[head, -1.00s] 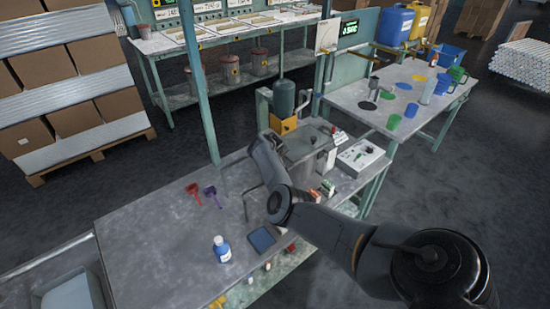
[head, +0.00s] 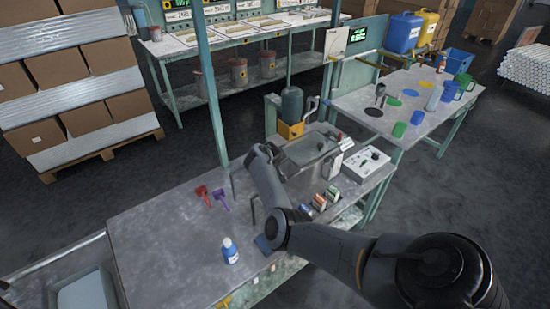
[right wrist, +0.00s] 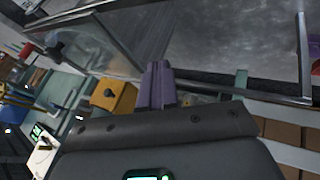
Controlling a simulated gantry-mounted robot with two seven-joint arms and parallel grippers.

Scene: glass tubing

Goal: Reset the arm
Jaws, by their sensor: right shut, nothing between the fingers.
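My right arm (head: 325,245) reaches in from the lower right over the front workbench (head: 165,240), its forearm bent up towards the back of the bench. In the right wrist view my right gripper (right wrist: 158,72) shows as two lilac fingers pressed together with nothing between them. In the head view I cannot make out its fingertips clearly. My left gripper is in neither view.
On the bench are a red scoop (head: 203,195), a purple scoop (head: 219,198), a blue bottle (head: 230,251) and a dark blue pad (head: 263,244), partly behind my arm. A control box (head: 365,163) stands right of the arm. The bench's left part is mostly clear.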

